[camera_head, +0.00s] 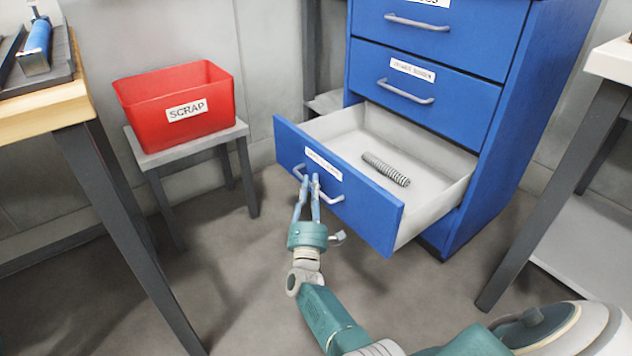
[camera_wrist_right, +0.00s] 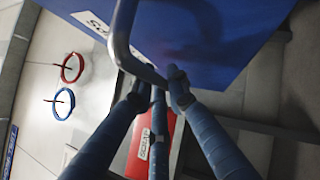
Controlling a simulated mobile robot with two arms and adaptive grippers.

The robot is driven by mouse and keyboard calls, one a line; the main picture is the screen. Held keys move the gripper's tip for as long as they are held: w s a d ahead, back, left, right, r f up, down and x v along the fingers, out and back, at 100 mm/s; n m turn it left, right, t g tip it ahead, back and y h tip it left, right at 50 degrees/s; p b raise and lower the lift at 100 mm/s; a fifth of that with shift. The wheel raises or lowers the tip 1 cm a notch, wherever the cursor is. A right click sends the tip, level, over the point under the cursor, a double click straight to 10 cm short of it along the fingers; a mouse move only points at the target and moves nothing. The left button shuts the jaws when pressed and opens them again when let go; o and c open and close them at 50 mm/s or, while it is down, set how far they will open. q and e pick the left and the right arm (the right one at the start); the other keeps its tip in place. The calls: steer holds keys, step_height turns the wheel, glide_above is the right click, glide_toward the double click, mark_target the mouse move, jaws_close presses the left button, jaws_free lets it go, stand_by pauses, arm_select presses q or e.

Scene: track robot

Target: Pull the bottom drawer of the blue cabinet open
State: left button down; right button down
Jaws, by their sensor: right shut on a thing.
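The blue cabinet (camera_head: 440,80) stands at the upper right of the head view. Its bottom drawer (camera_head: 365,211) is pulled well out, and its pale inside shows. A grey spring (camera_head: 386,169) lies in the drawer. My right gripper (camera_head: 311,182) is shut on the bar handle (camera_head: 330,197) of the drawer front. In the right wrist view the handle (camera_wrist_right: 123,45) runs down between the fingertips (camera_wrist_right: 157,78), with the blue drawer front (camera_wrist_right: 205,40) behind it. The left gripper does not show in the head view.
A red scrap bin (camera_head: 178,103) sits on a grey stool (camera_head: 188,147) left of the drawer. A wooden-topped table (camera_head: 45,110) stands at the left, and a white-topped table (camera_head: 612,62) at the right. Grey floor (camera_head: 240,260) is clear before the drawer.

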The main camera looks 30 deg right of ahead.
steer(key=shift+d+f, duration=0.1)
steer(key=c, duration=1.9)
jaws_free()
steer(key=shift+c, duration=0.2)
steer(key=shift+s, duration=0.1)
steer(key=v, duration=0.7)
steer(key=shift+s, duration=0.2)
